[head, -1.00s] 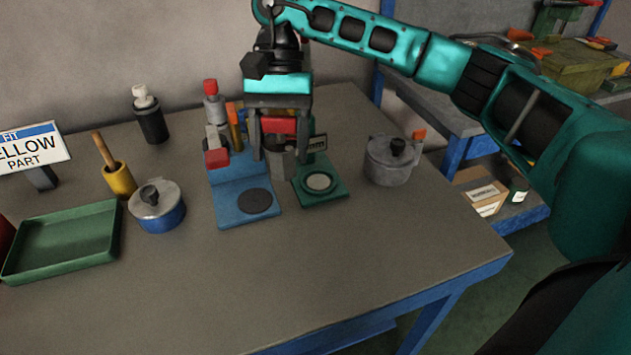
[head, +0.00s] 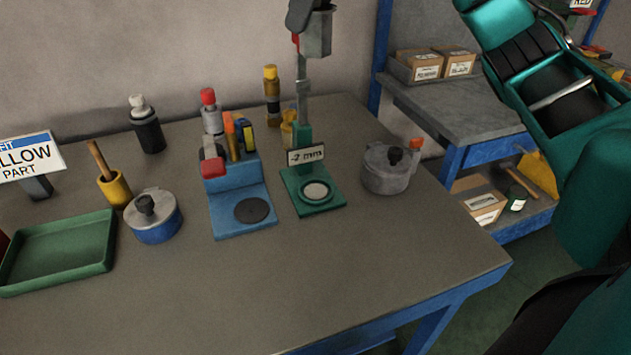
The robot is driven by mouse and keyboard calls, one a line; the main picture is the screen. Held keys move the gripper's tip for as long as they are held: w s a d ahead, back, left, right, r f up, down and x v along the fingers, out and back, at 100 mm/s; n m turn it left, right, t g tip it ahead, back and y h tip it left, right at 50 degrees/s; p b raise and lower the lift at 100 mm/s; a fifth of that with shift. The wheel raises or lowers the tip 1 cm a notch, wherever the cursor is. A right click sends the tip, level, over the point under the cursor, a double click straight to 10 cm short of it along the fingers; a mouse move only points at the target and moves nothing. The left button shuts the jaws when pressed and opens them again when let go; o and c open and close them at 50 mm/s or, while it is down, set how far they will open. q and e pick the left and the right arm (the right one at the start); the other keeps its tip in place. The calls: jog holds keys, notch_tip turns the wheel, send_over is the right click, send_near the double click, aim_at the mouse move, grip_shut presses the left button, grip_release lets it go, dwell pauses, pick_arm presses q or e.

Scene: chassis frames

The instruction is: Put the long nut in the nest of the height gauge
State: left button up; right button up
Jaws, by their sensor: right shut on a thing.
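The height gauge has a green base (head: 333,206) with a pale round nest (head: 316,191), a "-2 mm" sign and a slim grey column (head: 302,78). The nest is bare. My left gripper is not in view.
A blue fixture (head: 225,222) with a black disc stands left of the gauge. A grey lidded pot (head: 386,179) stands right of it. A blue pot (head: 155,226) and green tray (head: 62,282) are further left. Bottles stand behind. The front of the table (head: 300,290) is clear.

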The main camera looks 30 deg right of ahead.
jog(key=shift+d+f+b, duration=0.1)
jog(key=shift+f+b, duration=1.95)
jog(key=shift+f, duration=11.85)
jog(key=o, duration=1.4)
pick_arm(q)
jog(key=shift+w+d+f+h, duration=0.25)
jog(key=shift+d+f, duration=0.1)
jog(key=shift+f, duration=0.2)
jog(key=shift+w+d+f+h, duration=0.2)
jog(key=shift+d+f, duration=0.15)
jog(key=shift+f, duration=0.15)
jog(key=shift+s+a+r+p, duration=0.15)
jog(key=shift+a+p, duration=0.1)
jog(key=shift+p, duration=0.25)
pick_arm(e)
jog(key=v, duration=1.2)
jog(key=shift+r, duration=0.1)
